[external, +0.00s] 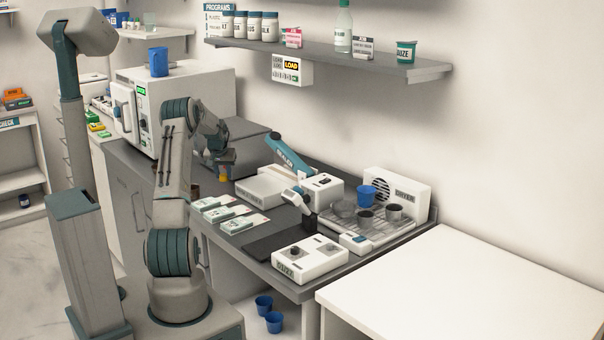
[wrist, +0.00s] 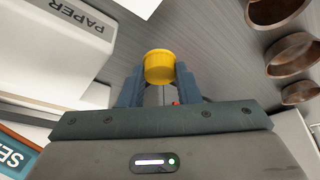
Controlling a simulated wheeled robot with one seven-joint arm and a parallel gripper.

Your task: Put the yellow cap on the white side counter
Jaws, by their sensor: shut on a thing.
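The yellow cap (wrist: 159,66) is held between the two blue-grey fingers of my gripper (wrist: 160,82) in the wrist view. In the external view the yellow cap (external: 222,178) shows as a small yellow spot under my gripper (external: 222,168), over the far part of the grey bench. The gripper is shut on the cap; the gap between cap and bench is hard to judge. The white side counter (external: 480,283) is at the lower right of the external view, well away from the gripper. Its top is bare.
Brown cups (wrist: 291,53) lie close to the gripper. A shelf (external: 330,58) overhangs the bench.

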